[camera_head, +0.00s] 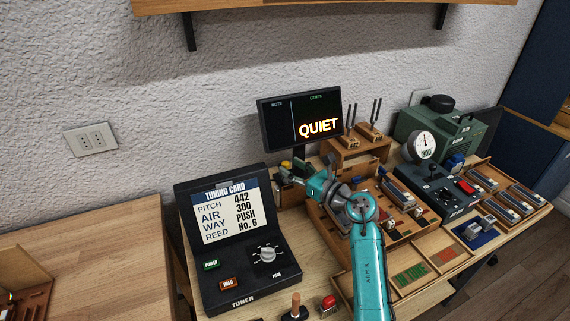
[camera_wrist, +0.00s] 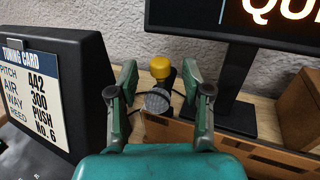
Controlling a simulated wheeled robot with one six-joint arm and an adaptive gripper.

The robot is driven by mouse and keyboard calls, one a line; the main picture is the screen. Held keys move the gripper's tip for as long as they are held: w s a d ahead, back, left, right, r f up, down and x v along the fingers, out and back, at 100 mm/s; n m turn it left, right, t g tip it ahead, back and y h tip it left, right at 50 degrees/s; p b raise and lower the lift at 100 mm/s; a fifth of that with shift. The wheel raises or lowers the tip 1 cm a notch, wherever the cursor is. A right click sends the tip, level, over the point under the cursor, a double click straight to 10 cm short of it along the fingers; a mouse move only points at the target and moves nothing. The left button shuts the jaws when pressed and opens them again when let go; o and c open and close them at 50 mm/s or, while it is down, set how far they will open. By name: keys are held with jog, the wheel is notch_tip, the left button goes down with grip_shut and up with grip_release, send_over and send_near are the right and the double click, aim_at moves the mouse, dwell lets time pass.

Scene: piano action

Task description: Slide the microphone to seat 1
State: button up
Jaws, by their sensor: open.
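The microphone (camera_wrist: 157,100) shows in the wrist view as a dark grey round head with a yellow knob (camera_wrist: 160,68) above it. It stands between the fingers of my gripper (camera_wrist: 160,85), which is open, with a finger on each side. I cannot tell whether either finger touches it. In the head view my gripper (camera_head: 290,171) reaches in behind the tuner, and the yellow knob (camera_head: 286,164) shows at its tip. I cannot make out a mark for seat 1.
The tuner (camera_head: 235,262) with its tuning card stands left of my arm. A display reading QUIET (camera_head: 301,116) stands behind. Right are tuning forks on blocks (camera_head: 370,131), a green machine (camera_head: 440,132) with a gauge, and wooden trays (camera_head: 410,275). The left tabletop (camera_head: 100,255) is mostly clear.

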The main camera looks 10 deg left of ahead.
aim_at(288, 165)
jog(key=shift+x, duration=1.6)
grip_shut()
